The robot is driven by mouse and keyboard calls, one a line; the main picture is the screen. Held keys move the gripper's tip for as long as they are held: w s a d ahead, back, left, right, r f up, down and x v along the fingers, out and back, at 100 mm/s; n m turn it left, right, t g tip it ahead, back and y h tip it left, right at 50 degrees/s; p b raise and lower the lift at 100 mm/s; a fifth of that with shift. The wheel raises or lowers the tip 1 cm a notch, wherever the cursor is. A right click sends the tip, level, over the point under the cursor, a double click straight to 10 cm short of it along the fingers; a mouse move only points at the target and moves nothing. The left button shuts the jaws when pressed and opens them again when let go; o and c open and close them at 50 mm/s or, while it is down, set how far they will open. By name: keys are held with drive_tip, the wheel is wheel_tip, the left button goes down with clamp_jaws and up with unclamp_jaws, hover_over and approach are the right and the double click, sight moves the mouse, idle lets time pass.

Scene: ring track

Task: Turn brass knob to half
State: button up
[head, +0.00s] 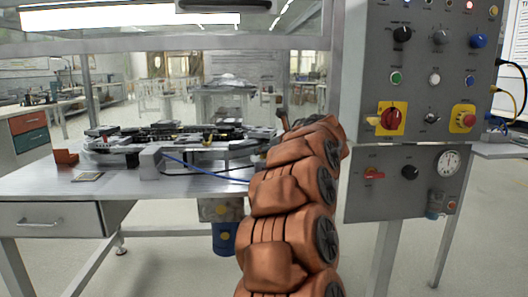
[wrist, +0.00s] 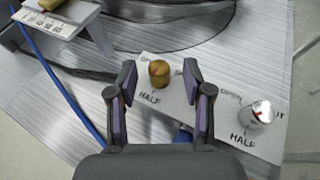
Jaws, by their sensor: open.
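The brass knob (wrist: 159,73) is a short round cylinder on a pale label plate (wrist: 176,95) in the wrist view, with the word HALF printed just below it. My gripper (wrist: 159,69) is open, one finger to each side of the knob in the picture, with gaps on both sides. I cannot tell how far the fingertips are above the plate. A pointer on the brass knob cannot be made out. A silver knob (wrist: 262,111) with its own OPEN and HALF markings is to the right. In the head view my arm hides the gripper and I cannot make out the knob.
The metal table (head: 110,190) carries a ring track (head: 180,135). A blue cable (wrist: 70,85) runs left of the gripper. A white holder with a scale (wrist: 58,22) is at upper left. A grey control panel (head: 435,60) stands right of my arm.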

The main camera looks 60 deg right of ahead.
drive_tip(key=v, duration=0.9)
drive_tip(key=shift+s+r, duration=0.2)
drive_tip(key=shift+s, duration=0.15)
drive_tip(key=shift+a, duration=0.15)
